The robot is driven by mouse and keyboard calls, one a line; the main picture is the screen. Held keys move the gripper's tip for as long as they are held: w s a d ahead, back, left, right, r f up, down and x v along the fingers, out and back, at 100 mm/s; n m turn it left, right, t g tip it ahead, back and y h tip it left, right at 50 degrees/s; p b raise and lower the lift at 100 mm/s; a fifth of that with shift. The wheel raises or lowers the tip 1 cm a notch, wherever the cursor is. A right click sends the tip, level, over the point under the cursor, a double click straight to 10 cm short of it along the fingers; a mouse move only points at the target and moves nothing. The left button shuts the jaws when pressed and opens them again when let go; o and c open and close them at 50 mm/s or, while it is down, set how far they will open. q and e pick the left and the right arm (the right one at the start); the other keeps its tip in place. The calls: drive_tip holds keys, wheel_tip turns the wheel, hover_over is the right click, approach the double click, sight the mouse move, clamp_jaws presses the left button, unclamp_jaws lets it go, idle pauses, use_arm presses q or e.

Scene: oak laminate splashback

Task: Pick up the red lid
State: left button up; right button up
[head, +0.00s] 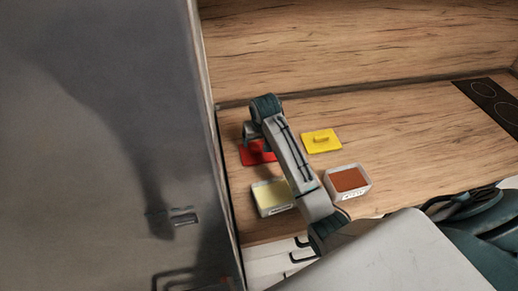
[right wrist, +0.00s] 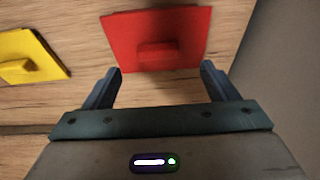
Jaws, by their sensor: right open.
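The red lid (head: 257,156) lies flat on the wooden counter in the head view, partly hidden by my right arm. In the right wrist view the red lid (right wrist: 156,30) shows with its raised block handle (right wrist: 158,54) facing the gripper. My right gripper (right wrist: 160,78) is open, with its two fingers apart and the handle between and just beyond the fingertips. Nothing is between the fingers. In the head view the right gripper (head: 250,141) is above the lid, mostly hidden by the wrist. My left gripper is not in view.
A yellow lid (head: 321,141) lies to the right of the red one. A container with pale yellow contents (head: 272,197) and one with reddish-brown contents (head: 348,180) stand nearer the front edge. A tall grey cabinet (head: 100,120) borders the counter at left; a dark cooktop (head: 494,104) is at far right.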

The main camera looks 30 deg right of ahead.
sight(259, 148)
drive_tip(key=p+x, duration=0.2)
drive_tip(key=x, duration=0.2)
drive_tip(key=shift+d+p, duration=0.1)
drive_tip(key=shift+p, duration=0.2)
drive_tip(key=shift+w+f, duration=0.15)
drive_tip(key=shift+f, duration=0.45)
drive_tip(key=shift+w+f, duration=0.1)
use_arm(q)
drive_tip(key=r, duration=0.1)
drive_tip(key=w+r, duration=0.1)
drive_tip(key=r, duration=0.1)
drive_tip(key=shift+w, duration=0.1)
use_arm(e)
drive_tip(key=c, duration=1.1)
